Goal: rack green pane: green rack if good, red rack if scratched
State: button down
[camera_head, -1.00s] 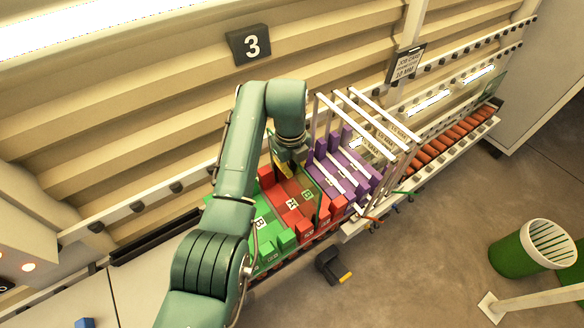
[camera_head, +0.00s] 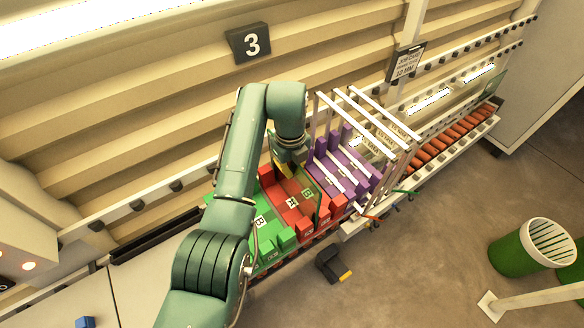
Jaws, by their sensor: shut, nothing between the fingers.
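The green rack (camera_head: 274,240) stands low in the middle of the picture, partly behind my arm. The red rack (camera_head: 289,203) adjoins it on the right, between the green and purple racks. A thin, see-through greenish pane (camera_head: 318,205) appears to stand upright over the right part of the red rack; its edges are faint, and I cannot tell its slot or any scratches. My gripper (camera_head: 291,171) points down at the back of the red rack, just left of the pane. It is shut and empty; its fingertips are small and partly hidden.
A purple rack (camera_head: 345,170) under a white frame (camera_head: 372,110) stands to the right. An orange roller conveyor (camera_head: 455,138) runs on to the far right, with another greenish pane (camera_head: 494,84) at its end.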

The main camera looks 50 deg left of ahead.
jog(key=shift+w+f, duration=0.1)
dwell(0.3)
jog(key=c, duration=1.2)
grip_release()
jog(key=shift+o, duration=0.2)
jog(key=r, duration=1.1)
jog(key=shift+s+r, duration=0.25)
jog(key=shift+r, duration=0.15)
